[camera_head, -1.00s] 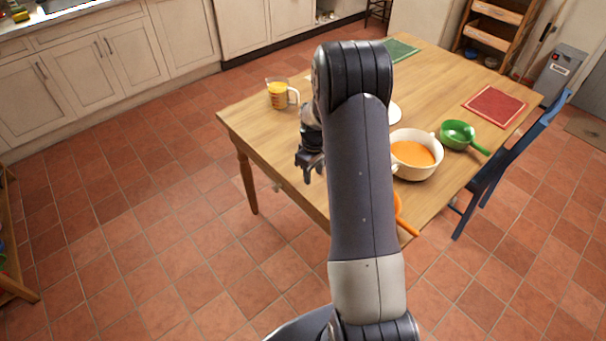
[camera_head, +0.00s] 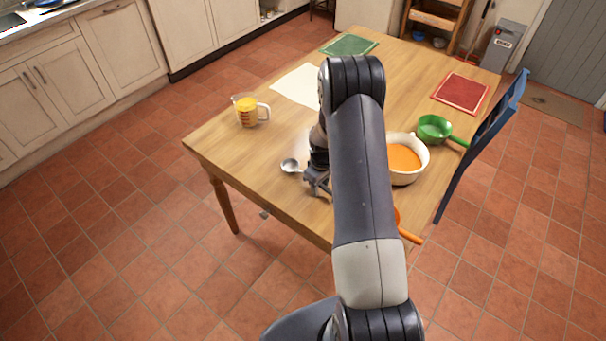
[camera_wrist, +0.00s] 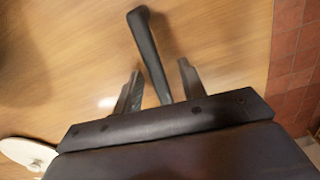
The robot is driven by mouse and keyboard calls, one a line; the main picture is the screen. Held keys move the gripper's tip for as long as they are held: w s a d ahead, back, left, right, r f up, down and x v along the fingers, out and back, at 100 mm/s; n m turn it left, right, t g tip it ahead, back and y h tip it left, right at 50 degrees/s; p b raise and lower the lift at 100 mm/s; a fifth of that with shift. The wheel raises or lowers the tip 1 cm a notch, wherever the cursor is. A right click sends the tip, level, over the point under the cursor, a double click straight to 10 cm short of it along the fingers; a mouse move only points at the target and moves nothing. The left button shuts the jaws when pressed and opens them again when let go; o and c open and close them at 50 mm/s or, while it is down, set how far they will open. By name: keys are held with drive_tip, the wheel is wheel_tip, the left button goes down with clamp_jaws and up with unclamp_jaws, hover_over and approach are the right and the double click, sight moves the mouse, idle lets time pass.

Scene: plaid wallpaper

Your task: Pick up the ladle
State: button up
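The ladle's round silver bowl (camera_head: 290,165) shows on the wooden table just left of my gripper in the head view. Its handle is hidden there by my gripper and arm. In the wrist view a long dark handle (camera_wrist: 148,48), which looks like the ladle's, runs between my two fingers, with its end past the fingertips. My gripper (camera_wrist: 158,88) is open, with a gap on both sides of the handle. In the head view my gripper (camera_head: 318,182) is low over the table near its front edge. I cannot tell its exact height above the handle.
On the table (camera_head: 225,148) stand a measuring jug (camera_head: 247,112), a cream pot (camera_head: 416,172) with orange contents and a green pan (camera_head: 435,127). An orange handle (camera_head: 408,235) shows at the front edge. A blue chair (camera_head: 482,145) stands at the right.

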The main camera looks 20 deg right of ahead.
drive_tip(key=shift+c, duration=0.5)
clamp_jaws()
wheel_tip(320, 180, up, 10)
drive_tip(key=shift+b, duration=1.05)
